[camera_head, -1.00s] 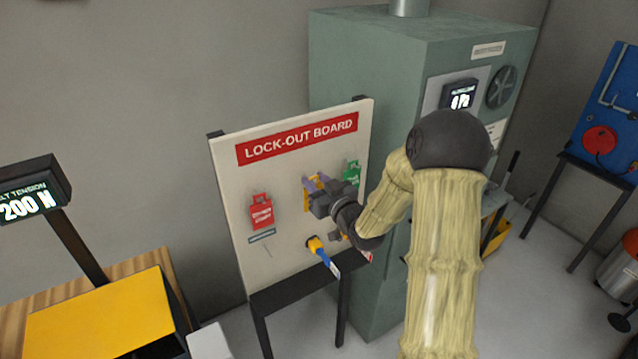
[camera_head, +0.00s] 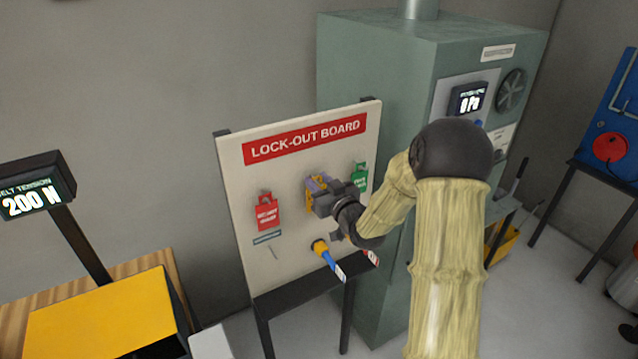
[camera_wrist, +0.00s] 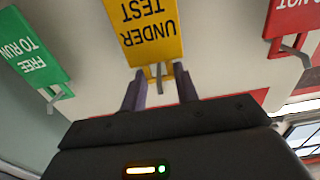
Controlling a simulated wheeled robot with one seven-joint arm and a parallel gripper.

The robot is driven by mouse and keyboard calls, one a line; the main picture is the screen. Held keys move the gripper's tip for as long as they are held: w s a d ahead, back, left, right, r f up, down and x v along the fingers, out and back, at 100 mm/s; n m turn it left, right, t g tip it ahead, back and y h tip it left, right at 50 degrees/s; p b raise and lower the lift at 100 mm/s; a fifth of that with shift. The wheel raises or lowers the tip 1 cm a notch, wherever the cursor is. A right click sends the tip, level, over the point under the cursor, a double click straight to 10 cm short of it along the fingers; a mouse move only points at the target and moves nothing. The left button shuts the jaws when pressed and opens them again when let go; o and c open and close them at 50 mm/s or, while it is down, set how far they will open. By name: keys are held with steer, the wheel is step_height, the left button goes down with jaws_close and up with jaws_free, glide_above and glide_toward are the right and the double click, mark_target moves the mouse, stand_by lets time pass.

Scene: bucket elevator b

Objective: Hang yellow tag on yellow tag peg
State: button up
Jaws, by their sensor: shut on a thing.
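The yellow tag, lettered "UNDER TEST", is at the lock-out board, left of my gripper in the head view (camera_head: 309,194). In the wrist view the yellow tag (camera_wrist: 152,30) appears upside down at top centre. My gripper (camera_head: 319,186) is at the board with its purple fingers on either side of the tag's slotted end, shut on it; the fingers also show in the wrist view (camera_wrist: 160,88). A grey hooked peg (camera_wrist: 159,73) shows at the tag's slot. I cannot tell whether the tag's weight rests on it.
The lock-out board (camera_head: 243,215) also holds a red tag (camera_head: 267,212) on the left and a green tag (camera_head: 360,176) on the right. A yellow-and-blue key-like item (camera_head: 325,253) sits below. A green cabinet (camera_head: 350,60) stands close behind the board.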

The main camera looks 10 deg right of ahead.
steer(key=o, duration=1.1)
steer(key=shift+c, duration=0.2)
steer(key=shift+s+d+f+b, duration=0.1)
steer(key=shift+s+d+b, duration=0.1)
steer(key=shift+s+b, duration=0.2)
steer(key=b+v, duration=1)
steer(key=v, duration=0.6)
steer(key=shift+s, duration=0.3)
steer(key=shift+r, duration=0.2)
